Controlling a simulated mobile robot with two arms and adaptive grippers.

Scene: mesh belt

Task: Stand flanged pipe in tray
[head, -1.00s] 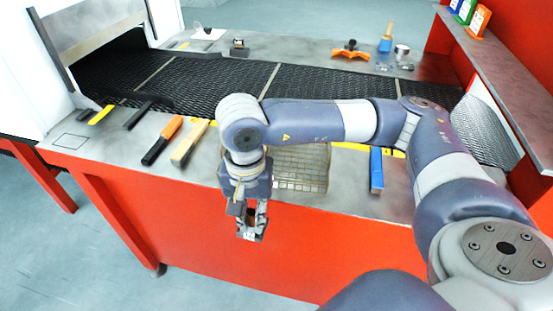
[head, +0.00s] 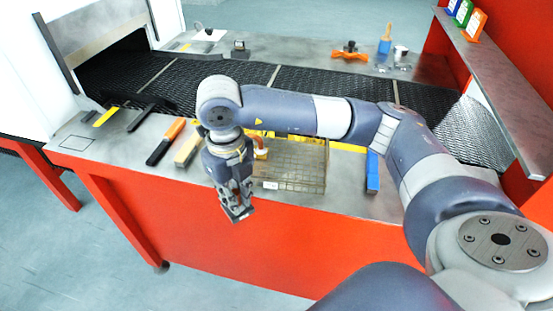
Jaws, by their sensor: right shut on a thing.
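My right gripper (head: 237,212) hangs in front of the table's front edge, tilted, left of and nearer than the wire tray (head: 298,170). It is shut on a small grey metal piece that I take for the flanged pipe; the fingers hide most of it, so its shape is unclear. The shallow, gridded tray lies at the table's front edge, its back partly hidden by my right arm. An orange piece (head: 261,146) shows behind my wrist at the tray's left side; I cannot tell what it is. My left gripper is not in view.
Left of the tray lie a wooden block (head: 188,149) and an orange-and-black tool (head: 166,141). A blue bar (head: 373,172) lies right of it. The black mesh belt (head: 190,88) runs behind. An orange clamp-like tool (head: 349,52) and a brush (head: 385,42) are at the back.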

